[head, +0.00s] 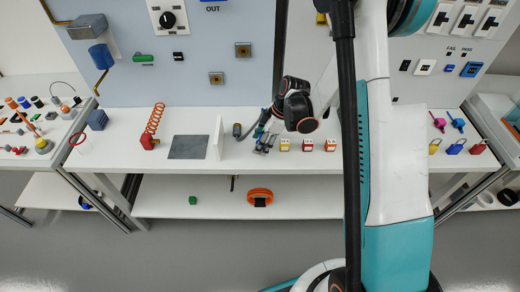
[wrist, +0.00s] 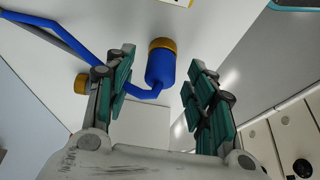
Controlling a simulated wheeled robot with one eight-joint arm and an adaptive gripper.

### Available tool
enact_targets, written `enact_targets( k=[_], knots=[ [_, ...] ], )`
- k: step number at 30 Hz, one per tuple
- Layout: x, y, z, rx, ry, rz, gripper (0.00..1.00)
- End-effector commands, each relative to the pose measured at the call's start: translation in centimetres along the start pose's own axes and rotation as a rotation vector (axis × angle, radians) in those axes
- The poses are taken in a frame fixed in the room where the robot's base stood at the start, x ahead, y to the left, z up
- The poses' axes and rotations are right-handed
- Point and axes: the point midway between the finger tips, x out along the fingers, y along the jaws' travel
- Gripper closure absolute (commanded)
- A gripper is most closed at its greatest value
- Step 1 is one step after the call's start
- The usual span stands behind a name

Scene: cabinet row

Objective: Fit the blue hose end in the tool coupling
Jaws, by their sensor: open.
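The blue hose end (wrist: 160,68), a blue cylinder with a brass-coloured rim, shows in the wrist view between the fingers of my gripper (wrist: 163,58). A thin blue hose (wrist: 58,30) runs from upper left, behind the left finger, and bends up to it. My gripper is open, with a finger on either side and visible gaps. In the head view my gripper (head: 264,140) is low over the white bench, and I cannot make out the hose end there. A brass-coloured round part (wrist: 82,84) shows beside the left finger; I cannot tell whether it is the tool coupling.
A small grey cylinder (head: 237,130) and a white upright plate (head: 218,138) stand left of my gripper. Several small labelled blocks (head: 307,145) stand close on its right. A dark square mat (head: 188,147) lies further left, beside a red coil (head: 153,124). The wall panel rises behind.

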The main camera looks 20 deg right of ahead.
Motion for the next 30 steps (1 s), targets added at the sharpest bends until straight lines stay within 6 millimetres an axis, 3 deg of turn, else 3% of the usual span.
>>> enact_targets(
  k=[3, 13, 19, 30],
  knots=[
    [1.31, 0.03, 0.09, 0.000, 0.000, 0.001, 0.50],
    [1.24, 0.00, 0.03, 0.000, 0.000, 0.001, 0.50],
    [1.24, 0.00, 0.03, 0.000, 0.000, 0.001, 0.95],
    [1.12, 0.01, -0.03, 0.000, 0.000, 0.001, 0.95]
  ],
)
